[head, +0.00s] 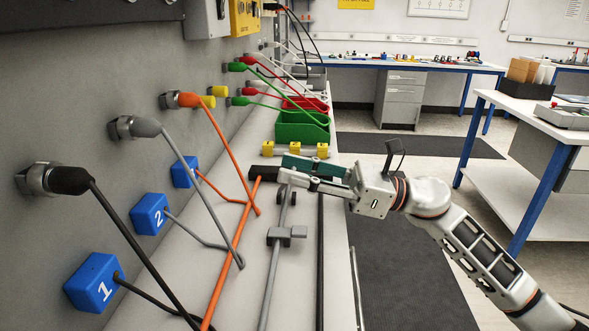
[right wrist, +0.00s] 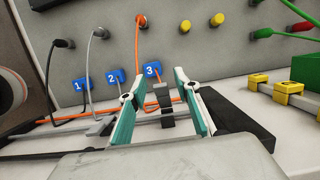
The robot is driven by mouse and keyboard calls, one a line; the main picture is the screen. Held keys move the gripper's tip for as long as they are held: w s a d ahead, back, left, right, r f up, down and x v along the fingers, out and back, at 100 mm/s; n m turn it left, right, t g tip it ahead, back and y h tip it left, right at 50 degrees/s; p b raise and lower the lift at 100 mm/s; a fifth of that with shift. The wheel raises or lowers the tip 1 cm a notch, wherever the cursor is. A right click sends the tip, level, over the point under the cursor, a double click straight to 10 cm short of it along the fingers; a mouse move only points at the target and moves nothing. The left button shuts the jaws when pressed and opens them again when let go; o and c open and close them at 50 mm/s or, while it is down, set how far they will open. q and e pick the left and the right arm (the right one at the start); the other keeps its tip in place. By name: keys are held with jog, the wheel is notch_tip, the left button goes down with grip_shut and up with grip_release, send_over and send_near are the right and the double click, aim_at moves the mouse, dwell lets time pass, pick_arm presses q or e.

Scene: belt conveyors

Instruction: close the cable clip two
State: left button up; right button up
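My right gripper (head: 290,172) reaches in from the right over the white bench. In the right wrist view its teal-padded fingers (right wrist: 163,108) are apart, with a dark clip (right wrist: 167,97) on the orange cable showing between and beyond them. That dark clip (head: 264,173) is at the fingertips in the head view; contact cannot be told. A grey clip (head: 286,236) sits on a grey line nearer the camera, apart from the gripper; it also shows left of the fingers in the wrist view (right wrist: 103,127). No number shows on either clip. My left gripper is out of view.
Blue boxes numbered 1 (head: 92,284), 2 (head: 151,215) and 3 (right wrist: 152,69) line the wall, with plugs and cables above. Yellow clips (head: 294,149) and a green bin (head: 302,126) stand farther along the bench. A dark mat (head: 400,270) covers floor to the right.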

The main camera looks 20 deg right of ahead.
jog(key=v, duration=1.1)
jog(key=shift+d, duration=0.3)
jog(key=shift+s, duration=0.1)
